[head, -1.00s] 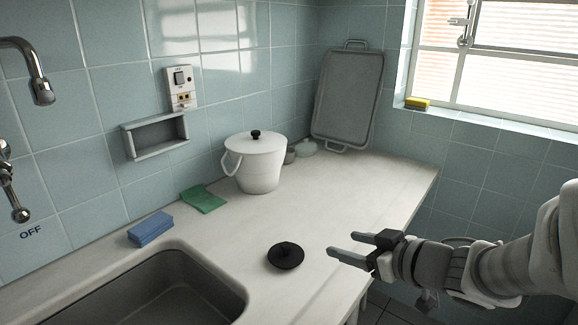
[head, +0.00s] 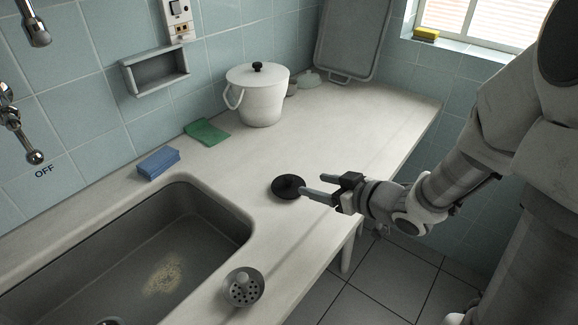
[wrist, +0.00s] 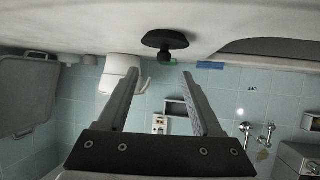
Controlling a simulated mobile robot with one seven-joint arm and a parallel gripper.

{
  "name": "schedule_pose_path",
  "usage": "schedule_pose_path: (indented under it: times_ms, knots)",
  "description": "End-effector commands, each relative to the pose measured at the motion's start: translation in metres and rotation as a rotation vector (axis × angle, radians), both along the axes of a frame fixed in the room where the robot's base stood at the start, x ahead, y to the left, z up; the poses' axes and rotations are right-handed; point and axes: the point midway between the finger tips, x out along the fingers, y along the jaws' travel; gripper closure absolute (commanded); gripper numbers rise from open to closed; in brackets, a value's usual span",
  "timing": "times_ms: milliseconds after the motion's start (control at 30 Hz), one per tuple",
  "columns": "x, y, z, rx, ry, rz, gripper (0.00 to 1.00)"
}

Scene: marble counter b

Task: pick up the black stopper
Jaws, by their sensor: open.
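The black stopper (head: 288,187) is a round disc with a small knob on top, lying flat on the pale counter (head: 330,140) to the right of the sink. My gripper (head: 318,193) is low at the counter's front edge, with its fingers pointing left at the stopper. The fingertips are at or just beside its right rim; I cannot tell whether they touch. In the wrist view, which looks upside down, the stopper (wrist: 165,41) shows beyond the fingertips, near the middle of the gap between the open, empty fingers.
The sink (head: 150,255) is at front left, with a metal strainer (head: 243,288) on its right edge. A blue sponge (head: 158,163), a green cloth (head: 206,132) and a white lidded pot (head: 262,100) stand along the wall.

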Motion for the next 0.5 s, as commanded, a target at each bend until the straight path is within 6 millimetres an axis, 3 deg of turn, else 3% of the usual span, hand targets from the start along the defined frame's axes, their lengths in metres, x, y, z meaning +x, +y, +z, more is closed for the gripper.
schedule_pose_path:
  times_ms: [200, 500]
  knots:
    - [0.026, 0.024, -0.020, 0.001, -0.001, 0.002, 0.33]
    - [0.042, 0.041, -0.029, -0.001, -0.002, 0.003, 0.33]
